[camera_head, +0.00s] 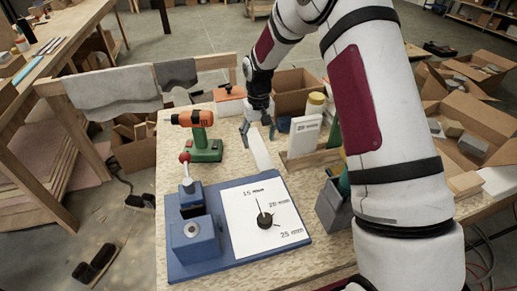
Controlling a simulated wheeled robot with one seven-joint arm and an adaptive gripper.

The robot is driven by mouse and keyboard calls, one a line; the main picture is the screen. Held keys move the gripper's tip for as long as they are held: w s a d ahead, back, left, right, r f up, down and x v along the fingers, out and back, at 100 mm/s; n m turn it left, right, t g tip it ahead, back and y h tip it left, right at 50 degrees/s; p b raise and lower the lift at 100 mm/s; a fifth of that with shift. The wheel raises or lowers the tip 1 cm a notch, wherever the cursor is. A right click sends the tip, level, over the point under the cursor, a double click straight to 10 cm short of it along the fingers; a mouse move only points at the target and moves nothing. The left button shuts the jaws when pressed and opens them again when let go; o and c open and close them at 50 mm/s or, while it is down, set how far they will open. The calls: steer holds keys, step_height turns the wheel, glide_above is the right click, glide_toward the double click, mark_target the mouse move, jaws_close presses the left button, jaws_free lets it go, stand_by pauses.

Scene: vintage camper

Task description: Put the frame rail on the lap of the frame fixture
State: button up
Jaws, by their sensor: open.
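My gripper (257,129) is open above the far middle of the workbench, its fingers pointing down. A pale, narrow flat piece (260,152), which may be the frame rail, is just below and in front of the fingers. It is apart from the lower finger tips or barely touching; I cannot tell which. A wooden stand (301,164) with an upright white "20 mm" card (304,136) is to its right; it may be the frame fixture. I cannot make out a lap there, and my arm hides the area to the right.
A blue base (212,262) with a red-knobbed lever (185,158) and a 15/20/25 mm dial (262,213) fills the front of the bench (160,180). An orange and green drill (202,135) stands left. A dark grey holder (334,210) is right of the dial. Open cardboard boxes (296,88) stand behind.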

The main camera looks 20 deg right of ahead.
mark_target(258, 147)
steer(key=shift+f, duration=1.7)
steer(key=c, duration=1.4)
steer(key=shift+r, duration=0.2)
